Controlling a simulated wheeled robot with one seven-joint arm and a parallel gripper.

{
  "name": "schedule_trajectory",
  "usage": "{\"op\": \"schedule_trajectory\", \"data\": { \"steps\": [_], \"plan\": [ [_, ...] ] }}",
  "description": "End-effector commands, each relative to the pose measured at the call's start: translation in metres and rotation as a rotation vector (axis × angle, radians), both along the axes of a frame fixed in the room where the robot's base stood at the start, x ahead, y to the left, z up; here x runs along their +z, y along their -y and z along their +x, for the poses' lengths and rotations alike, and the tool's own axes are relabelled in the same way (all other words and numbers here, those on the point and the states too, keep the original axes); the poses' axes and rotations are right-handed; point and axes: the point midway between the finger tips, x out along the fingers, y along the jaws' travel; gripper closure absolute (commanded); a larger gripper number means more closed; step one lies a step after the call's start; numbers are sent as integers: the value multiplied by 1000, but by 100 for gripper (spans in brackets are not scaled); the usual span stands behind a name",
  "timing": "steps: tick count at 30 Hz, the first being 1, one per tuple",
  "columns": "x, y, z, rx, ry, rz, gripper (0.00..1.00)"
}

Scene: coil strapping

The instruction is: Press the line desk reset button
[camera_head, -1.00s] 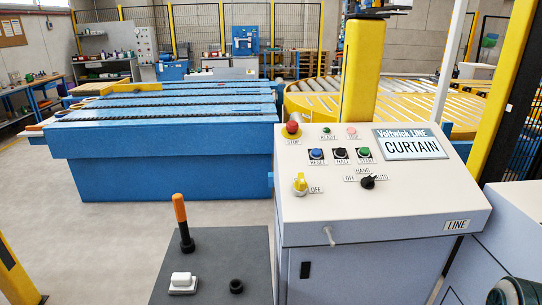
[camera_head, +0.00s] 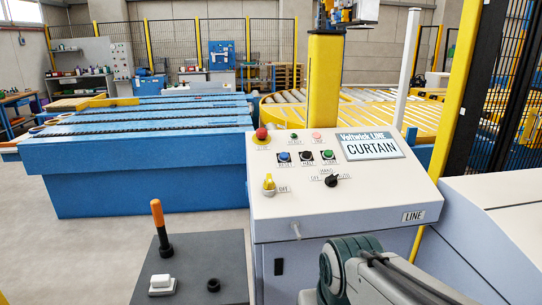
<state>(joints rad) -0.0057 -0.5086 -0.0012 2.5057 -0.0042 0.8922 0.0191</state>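The line desk (camera_head: 385,197) is a pale console with a sloped top and a LINE label, in the middle of the head view. Its blue reset button (camera_head: 284,157) sits at the left of a row, beside a black button (camera_head: 306,156) and a green button (camera_head: 328,155). The desk's display (camera_head: 370,146) reads "Voltwick LINE CURTAIN". Part of my arm shows at the bottom, in front of the desk's lower front. My gripper is not in view. Nothing covers the reset button.
A red stop button (camera_head: 261,133), a yellow switch (camera_head: 269,183) and a black selector (camera_head: 331,180) share the panel. A grey pedestal (camera_head: 195,262) with an orange-handled lever (camera_head: 160,226) stands at left. A yellow post (camera_head: 474,95) rises at right.

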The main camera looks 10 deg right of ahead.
Motion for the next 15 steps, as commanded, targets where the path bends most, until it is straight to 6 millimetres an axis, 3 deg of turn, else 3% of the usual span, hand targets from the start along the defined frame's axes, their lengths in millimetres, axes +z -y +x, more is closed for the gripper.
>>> {"op": "schedule_trajectory", "data": {
  "steps": [1, 6, 15],
  "plan": [
    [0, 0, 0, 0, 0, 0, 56],
    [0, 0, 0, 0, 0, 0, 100],
    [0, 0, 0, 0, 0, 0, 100]
  ]
}}
